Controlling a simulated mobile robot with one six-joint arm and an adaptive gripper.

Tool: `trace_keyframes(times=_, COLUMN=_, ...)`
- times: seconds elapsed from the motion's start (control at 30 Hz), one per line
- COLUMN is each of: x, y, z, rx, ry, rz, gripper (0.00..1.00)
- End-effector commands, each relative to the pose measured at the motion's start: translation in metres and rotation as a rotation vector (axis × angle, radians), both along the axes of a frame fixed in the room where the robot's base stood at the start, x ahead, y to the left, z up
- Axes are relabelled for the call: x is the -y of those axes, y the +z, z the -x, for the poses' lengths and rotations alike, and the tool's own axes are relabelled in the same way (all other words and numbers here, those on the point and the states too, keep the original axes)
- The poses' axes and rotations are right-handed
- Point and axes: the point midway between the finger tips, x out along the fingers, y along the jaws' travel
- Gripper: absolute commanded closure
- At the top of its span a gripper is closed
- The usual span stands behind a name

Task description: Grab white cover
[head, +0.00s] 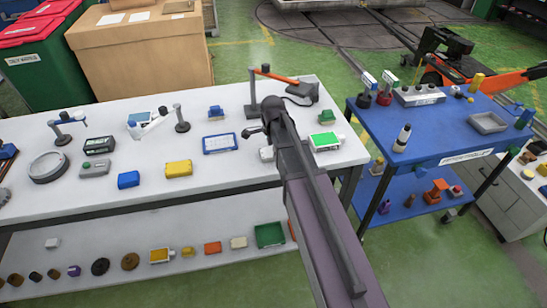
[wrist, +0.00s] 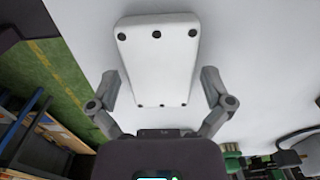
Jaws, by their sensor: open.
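The white cover (wrist: 157,62) is a rounded white block with several dark round holes, lying on the white table top. In the wrist view it lies ahead of my gripper (wrist: 160,84), whose two fingers are spread on either side of its near end. The fingers look apart from the cover; I cannot tell the height gap. In the head view the cover (head: 266,154) shows only as a small white piece beside my arm, which hides the rest. My gripper (head: 262,120) is open and empty over the right part of the table.
The white table (head: 225,178) also bears a blue-framed panel (head: 220,143), a green-and-white box (head: 325,141), a yellow box (head: 178,169) and a stand with an orange arm (head: 275,75). A blue cart (head: 430,135) stands to the right.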

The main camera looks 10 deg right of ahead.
Motion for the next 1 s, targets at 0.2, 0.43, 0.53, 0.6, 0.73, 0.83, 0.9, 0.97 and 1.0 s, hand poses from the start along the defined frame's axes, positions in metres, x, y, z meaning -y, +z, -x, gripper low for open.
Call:
trace_keyframes(times=0.2, x=0.0001, y=-0.0026, z=0.0000, rx=0.000, ry=0.000, rz=0.000, gripper=0.00)
trace_keyframes(times=0.43, x=0.0002, y=-0.0024, z=0.0000, rx=0.000, ry=0.000, rz=0.000, gripper=0.00)
trace_keyframes(times=0.53, x=0.0002, y=-0.0024, z=0.0000, rx=0.000, ry=0.000, rz=0.000, gripper=0.00)
trace_keyframes(times=0.6, x=0.0003, y=-0.0024, z=0.0000, rx=0.000, ry=0.000, rz=0.000, gripper=0.00)
trace_keyframes(times=0.73, x=0.0004, y=-0.0024, z=0.0000, rx=0.000, ry=0.000, rz=0.000, gripper=0.21)
trace_keyframes(times=0.83, x=0.0004, y=-0.0024, z=0.0001, rx=0.000, ry=-0.001, rz=0.000, gripper=0.51)
trace_keyframes(times=0.9, x=0.0004, y=-0.0024, z=0.0000, rx=0.000, ry=-0.001, rz=0.000, gripper=0.71)
trace_keyframes(times=0.97, x=0.0004, y=-0.0023, z=0.0000, rx=0.000, ry=-0.001, rz=0.000, gripper=0.79)
trace_keyframes(times=1.0, x=0.0005, y=-0.0023, z=0.0000, rx=0.000, ry=-0.001, rz=0.000, gripper=0.79)
